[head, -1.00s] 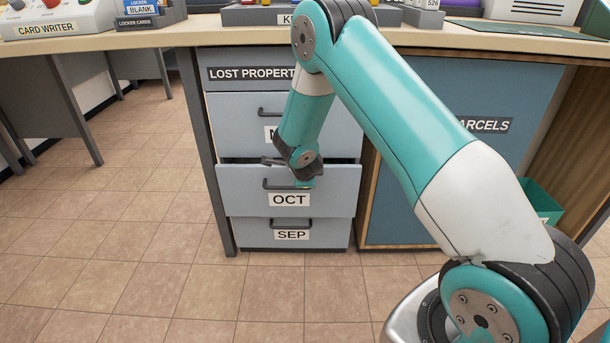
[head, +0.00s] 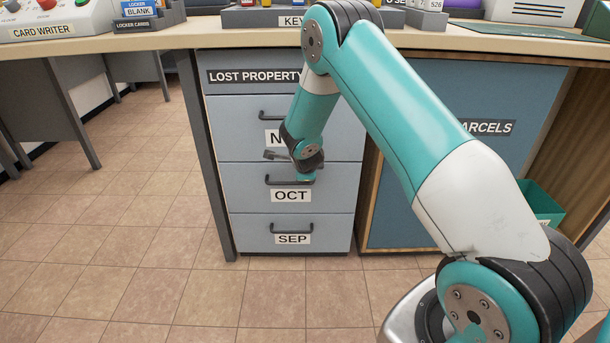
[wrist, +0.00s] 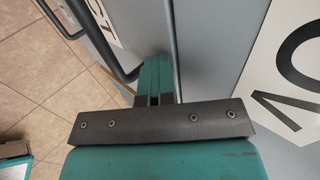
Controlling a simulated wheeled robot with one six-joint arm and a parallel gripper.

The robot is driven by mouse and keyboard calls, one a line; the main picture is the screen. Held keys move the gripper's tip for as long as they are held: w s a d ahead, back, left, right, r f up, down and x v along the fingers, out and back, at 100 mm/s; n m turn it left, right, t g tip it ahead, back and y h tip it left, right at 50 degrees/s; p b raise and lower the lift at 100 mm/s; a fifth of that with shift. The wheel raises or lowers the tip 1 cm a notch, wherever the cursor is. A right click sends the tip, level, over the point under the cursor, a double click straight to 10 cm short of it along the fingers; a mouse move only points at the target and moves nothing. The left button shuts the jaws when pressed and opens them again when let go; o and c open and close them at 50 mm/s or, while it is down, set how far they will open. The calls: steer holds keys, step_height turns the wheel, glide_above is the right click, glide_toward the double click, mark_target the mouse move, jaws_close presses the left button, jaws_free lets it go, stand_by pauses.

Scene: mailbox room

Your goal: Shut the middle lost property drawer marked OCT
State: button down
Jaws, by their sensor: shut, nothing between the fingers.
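The OCT drawer (head: 240,192) is the middle of three blue-grey drawers under the LOST PROPERTY sign. Its front now looks flush with the drawers above and below, with no open gap at its top edge. Its dark bar handle (head: 275,181) is above the OCT label. My gripper (head: 305,178) is at the drawer front by the right end of this handle. In the wrist view my gripper (wrist: 154,68) is shut and empty, its teal fingers close to the grey front; I cannot tell whether they touch. The handle (wrist: 115,45) lies beside them.
The top drawer (head: 240,120), partly behind my arm, and the SEP drawer (head: 245,230) look shut. A counter (head: 150,40) overhangs the drawers. A PARCELS cabinet (head: 400,220) and a green bin (head: 540,203) are at right. The tiled floor in front is clear.

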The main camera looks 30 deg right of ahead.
steer(key=shift+d, duration=0.4)
steer(key=s+a+r+n+g+y+p, duration=0.3)
steer(key=s+a+r+n, duration=0.6)
steer(key=s+a+r, duration=0.7)
steer(key=s+a+r+n+g+y, duration=0.2)
steer(key=s+a+r+n, duration=0.15)
steer(key=s+n, duration=0.35)
steer(key=s+a+r+n+g+y, duration=0.1)
steer(key=s+a+r+n+y, duration=0.15)
steer(key=s+a+n, duration=0.4)
steer(key=s+a+r+n+g+y, duration=0.2)
steer(key=s+a+r+n, duration=0.15)
steer(key=s+n, duration=0.55)
step_height(320, 180, up, 36)
steer(key=p, duration=3.5)
steer(key=shift+s, duration=0.4)
